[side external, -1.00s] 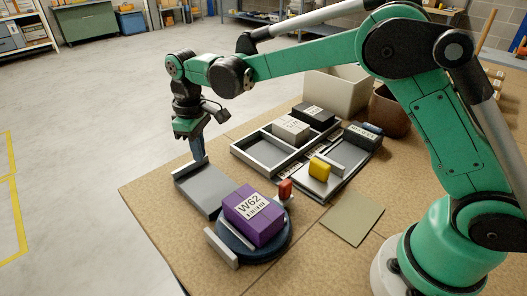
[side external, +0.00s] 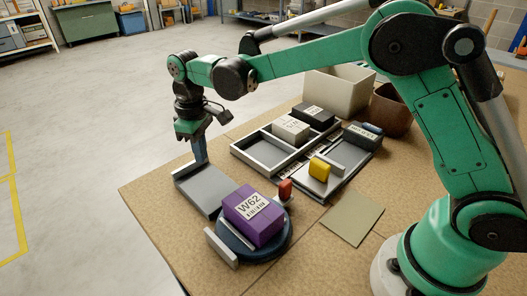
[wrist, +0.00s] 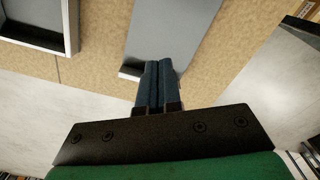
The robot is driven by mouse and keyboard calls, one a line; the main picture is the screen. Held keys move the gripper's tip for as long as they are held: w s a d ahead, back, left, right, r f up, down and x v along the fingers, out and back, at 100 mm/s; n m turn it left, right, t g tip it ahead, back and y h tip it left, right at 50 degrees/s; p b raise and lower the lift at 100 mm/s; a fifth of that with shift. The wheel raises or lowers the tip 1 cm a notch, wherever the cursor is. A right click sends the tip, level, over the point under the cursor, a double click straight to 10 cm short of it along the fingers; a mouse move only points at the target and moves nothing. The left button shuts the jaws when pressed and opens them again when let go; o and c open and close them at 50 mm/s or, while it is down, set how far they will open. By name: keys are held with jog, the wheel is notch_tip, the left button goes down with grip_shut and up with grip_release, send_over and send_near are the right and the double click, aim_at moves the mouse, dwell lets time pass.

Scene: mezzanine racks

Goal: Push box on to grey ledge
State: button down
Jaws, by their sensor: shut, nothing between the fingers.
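A purple box (side external: 253,213) labelled W62 sits on a dark blue round turntable (side external: 281,246) near the front of the table. A flat grey ledge (side external: 203,190) with a raised lip at its far end lies against the turntable's far-left side. It also shows in the wrist view (wrist: 180,32). The box is on the turntable, apart from my gripper. My gripper (side external: 201,160) is shut and empty, pointing down at the ledge's far lip. In the wrist view its two blue fingers (wrist: 159,65) are together beside that lip; whether they touch it I cannot tell.
A flat olive sheet (side external: 352,218) lies right.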

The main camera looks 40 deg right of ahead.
notch_tip(320, 180, up, 9)
dwell(1.0)
jog(key=shift+d, duration=0.1)
